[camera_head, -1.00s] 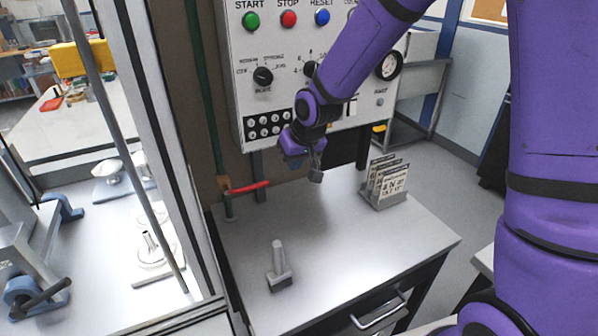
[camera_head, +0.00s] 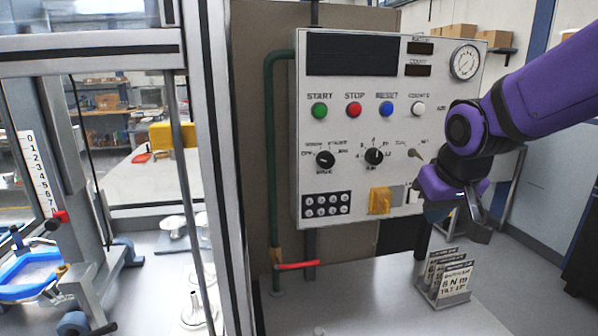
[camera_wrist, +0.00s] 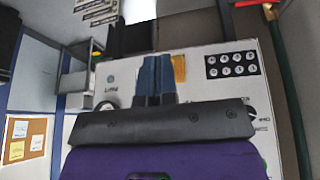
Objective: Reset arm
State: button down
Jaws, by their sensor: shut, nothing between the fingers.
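My gripper (camera_head: 474,213) is at the right of the head view, in front of the lower right of the control panel and above the card holder. It is shut and empty. In the wrist view its blue-grey fingers (camera_wrist: 157,78) are together, with the panel behind them. My purple arm reaches in from the right edge of the head view.
The control panel (camera_head: 449,105) has buttons, dials and a gauge. A card holder (camera_head: 445,293) stands on the grey table (camera_head: 370,310). A red-handled valve (camera_head: 297,265) on a green pipe is to the left. A framed enclosure (camera_head: 215,120) stands farther left.

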jog(key=s+d+r, duration=0.2)
jog(key=s+d, duration=0.1)
jog(key=s, duration=0.5)
jog(key=s+d+r+m, duration=0.1)
jog(key=s+d+r, duration=0.2)
jog(key=s, duration=0.6)
jog(key=shift+s+d+r, duration=0.15)
jog(key=shift+s, duration=0.1)
